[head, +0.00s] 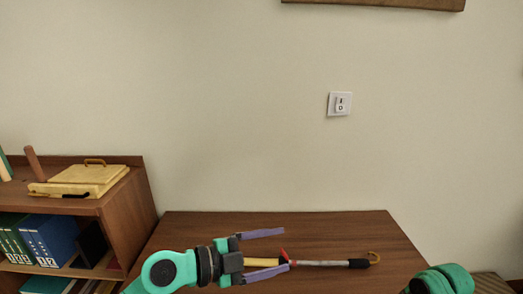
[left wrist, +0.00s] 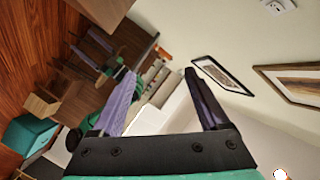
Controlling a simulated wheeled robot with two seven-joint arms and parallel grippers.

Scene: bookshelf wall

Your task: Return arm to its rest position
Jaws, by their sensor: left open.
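My left arm, green and black, comes in from the lower left in the head view. Its gripper (head: 286,249) has two purple fingers spread apart over the brown table (head: 340,228), with nothing visibly held between them. The open fingers also show in the left wrist view (left wrist: 160,73), reaching out into the room. A thin stick-like thing (head: 320,263) with a yellow part, a red part and a hooked end lies at the lower finger; I cannot tell whether they touch. A green piece of my right arm (head: 443,279) shows at the lower right; its gripper is out of frame.
A wooden bookshelf (head: 140,190) stands at the left with a yellow case (head: 85,178) on top and blue binders (head: 55,238) inside. A switch (head: 340,103) is on the wall. A wooden board (head: 380,4) juts in above. The table's far right is clear.

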